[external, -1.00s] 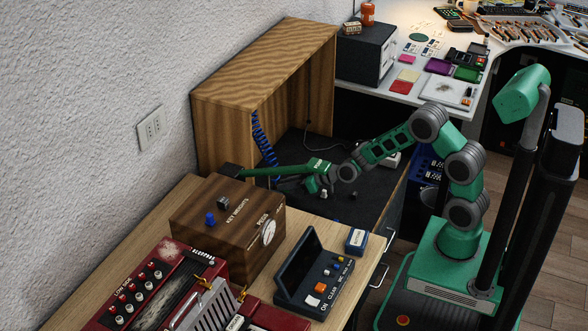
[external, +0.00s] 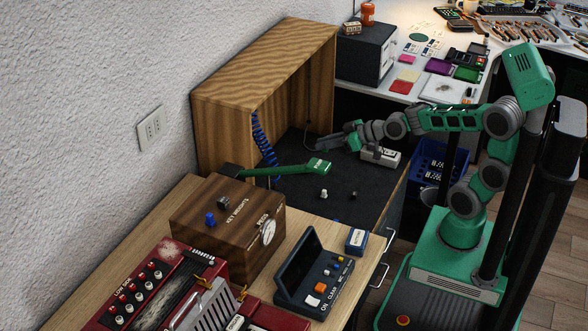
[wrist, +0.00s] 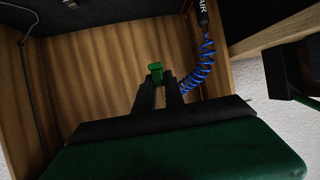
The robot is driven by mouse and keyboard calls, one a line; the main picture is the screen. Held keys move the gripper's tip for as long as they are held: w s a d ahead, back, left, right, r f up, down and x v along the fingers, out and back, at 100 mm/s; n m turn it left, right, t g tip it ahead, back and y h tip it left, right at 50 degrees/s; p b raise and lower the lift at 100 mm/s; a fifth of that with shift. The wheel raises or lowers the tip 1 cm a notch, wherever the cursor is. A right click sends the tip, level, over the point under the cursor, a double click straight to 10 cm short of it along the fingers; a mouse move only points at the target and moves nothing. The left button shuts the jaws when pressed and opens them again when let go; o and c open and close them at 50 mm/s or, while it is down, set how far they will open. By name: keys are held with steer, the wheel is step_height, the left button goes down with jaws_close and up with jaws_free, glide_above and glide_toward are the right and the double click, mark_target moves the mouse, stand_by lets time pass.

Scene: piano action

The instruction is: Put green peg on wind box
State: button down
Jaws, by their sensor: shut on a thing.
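My gripper (wrist: 157,84) is shut on a small green peg (wrist: 156,68), which sticks out past the fingertips in the wrist view. In the external view my gripper (external: 325,144) is over the back of the dark bench, in front of the open wooden cabinet; the peg is too small to make out there. A small white lettered box (external: 380,157) sits on the bench just right of the gripper. Its lettering is too small to read, so I cannot tell whether it is the wind box.
A blue coiled hose (external: 264,138) hangs in the wooden cabinet (external: 220,120). A green-headed arm (external: 318,167) reaches over the bench from the KEY WEIGHTS box (external: 185,225). A white peg (external: 323,194) and a dark peg (external: 353,195) stand on the dark surface.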

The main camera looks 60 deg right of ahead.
step_height(320, 180, up, 33)
steer(key=w+a+p, duration=0.3)
steer(key=a+p, duration=0.2)
steer(key=a, duration=0.6)
steer(key=w+a+p, duration=0.3)
steer(key=a+p, duration=0.2)
steer(key=a, duration=0.5)
steer(key=s+a+m+h+p, duration=0.2)
steer(key=s+a+p, duration=0.6)
steer(key=s+a, duration=0.95)
steer(key=f, duration=0.1)
steer(key=d+f, duration=0.1)
steer(key=f, duration=0.1)
steer(key=s+d+f, duration=0.1)
steer(key=f, duration=0.1)
steer(key=shift+d+f, duration=0.1)
steer(key=shift+f, duration=0.4)
steer(key=w+a+f+p, duration=0.1)
steer(key=w+a+f, duration=0.4)
steer(key=w+a, duration=0.15)
glide_above(259, 206)
step_height(259, 206, down, 5)
steer(key=shift+f, duration=0.1)
step_height(259, 206, down, 3)
steer(key=shift+r+p, duration=0.2)
steer(key=shift+p, duration=0.3)
steer(key=shift+f, duration=0.1)
